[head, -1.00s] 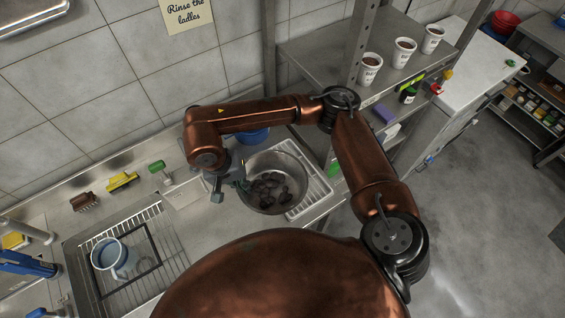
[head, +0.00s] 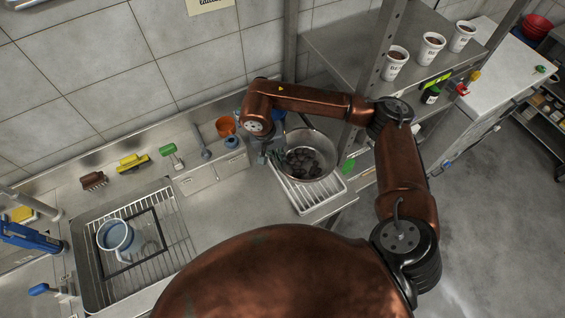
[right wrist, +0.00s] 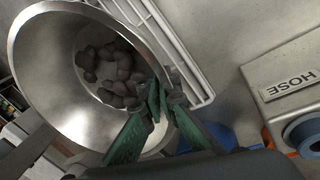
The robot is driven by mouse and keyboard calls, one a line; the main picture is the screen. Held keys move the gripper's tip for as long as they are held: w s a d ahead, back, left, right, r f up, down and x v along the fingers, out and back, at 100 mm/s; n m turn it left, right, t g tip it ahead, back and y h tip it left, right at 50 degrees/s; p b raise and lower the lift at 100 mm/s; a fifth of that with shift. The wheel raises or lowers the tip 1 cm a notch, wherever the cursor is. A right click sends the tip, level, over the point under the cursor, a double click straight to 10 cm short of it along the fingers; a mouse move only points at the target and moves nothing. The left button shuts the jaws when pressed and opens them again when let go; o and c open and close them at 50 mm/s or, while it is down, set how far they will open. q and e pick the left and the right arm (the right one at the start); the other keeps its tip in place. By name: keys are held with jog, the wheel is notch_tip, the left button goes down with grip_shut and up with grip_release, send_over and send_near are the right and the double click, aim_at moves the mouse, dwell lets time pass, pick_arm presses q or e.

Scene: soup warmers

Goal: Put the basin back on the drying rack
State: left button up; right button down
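The basin (head: 322,143) is a round steel bowl with dark round lumps inside. It is over the back part of the white slatted drying rack (head: 308,198); I cannot tell whether it touches the rack or is held just above it. My right gripper (head: 270,155) is at the basin's left rim. In the right wrist view its green fingers (right wrist: 160,93) close on the rim, one on each side, with the basin (right wrist: 52,72) filling the left and the rack (right wrist: 178,45) behind. My left gripper is not in view.
Brushes and a hose box (head: 195,180) line the back wall.

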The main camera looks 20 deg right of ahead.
jog(key=x, duration=0.3)
jog(key=w+b+x, duration=0.1)
jog(key=shift+s+d+f, duration=0.1)
jog(key=shift+f, duration=0.25)
jog(key=c, duration=2.7)
grip_release()
jog(key=shift+f, duration=0.15)
jog(key=o, duration=0.5)
jog(key=shift+o, duration=0.2)
jog(key=shift+r, duration=0.4)
jog(key=v, duration=1.1)
jog(key=shift+r+b, duration=0.25)
jog(key=shift+b, duration=0.15)
